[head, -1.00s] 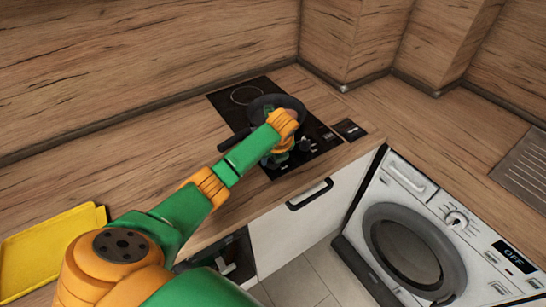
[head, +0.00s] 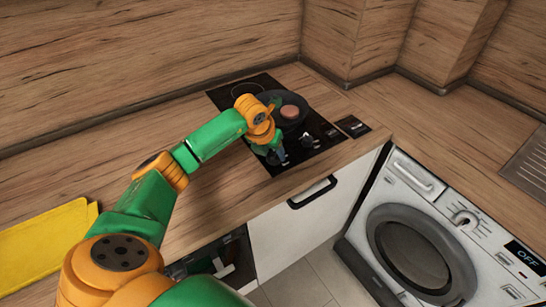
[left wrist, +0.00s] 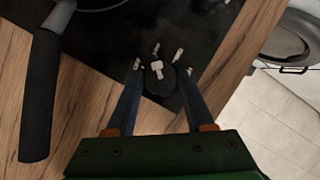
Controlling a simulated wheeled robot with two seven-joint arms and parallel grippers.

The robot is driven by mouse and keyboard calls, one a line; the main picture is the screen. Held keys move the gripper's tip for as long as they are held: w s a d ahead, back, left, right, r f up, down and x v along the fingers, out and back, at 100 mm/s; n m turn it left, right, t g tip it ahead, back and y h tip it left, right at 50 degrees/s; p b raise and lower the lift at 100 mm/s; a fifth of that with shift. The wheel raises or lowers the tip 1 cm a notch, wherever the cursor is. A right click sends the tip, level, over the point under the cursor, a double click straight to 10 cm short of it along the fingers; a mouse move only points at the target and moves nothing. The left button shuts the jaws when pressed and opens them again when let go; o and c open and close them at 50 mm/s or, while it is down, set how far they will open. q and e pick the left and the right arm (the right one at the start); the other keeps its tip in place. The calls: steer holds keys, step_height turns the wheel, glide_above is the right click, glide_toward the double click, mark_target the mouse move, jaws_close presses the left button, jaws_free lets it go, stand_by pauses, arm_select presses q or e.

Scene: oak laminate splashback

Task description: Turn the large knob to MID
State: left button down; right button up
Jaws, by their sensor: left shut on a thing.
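The large knob (left wrist: 158,84) is a round black knob with a white pointer bar, on the dark hob (head: 318,127). In the left wrist view several white marks lie around it, and its pointer aims up the picture, away from my gripper. My left gripper (left wrist: 161,72) is shut on this knob, with one dark finger on each side. In the head view the left gripper (head: 279,157) is low at the hob's front edge, and it hides most of the knob. The marks are too small to read. My right gripper is not in view.
A dark pan (head: 299,119) with a round brown item (head: 290,112) stands on the hob; its handle (left wrist: 40,95) passes left of the gripper. Another knob (head: 307,140) is to the right. A yellow tray (head: 45,240) lies left, and a washing machine (head: 415,245) stands right.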

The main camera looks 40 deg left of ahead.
arm_select(q)
steer(key=m+h+b, duration=0.1)
steer(key=m, duration=0.1)
steer(key=m+b, duration=0.1)
steer(key=m, duration=0.1)
steer(key=shift+w+a+m+h, duration=0.1)
steer(key=shift+a+m+h, duration=0.05)
steer(key=shift+m+h, duration=0.2)
steer(key=m+h+b, duration=0.1)
steer(key=m, duration=0.2)
steer(key=shift+g, duration=0.4)
steer(key=shift+w+a+m+g+h+b, duration=0.1)
steer(key=shift+m+g+h+b, duration=0.4)
steer(key=shift+m, duration=1.05)
steer(key=shift+r, duration=0.1)
steer(key=shift+c, duration=1.4)
jaws_free()
steer(key=v, duration=0.7)
steer(key=shift+b, duration=0.35)
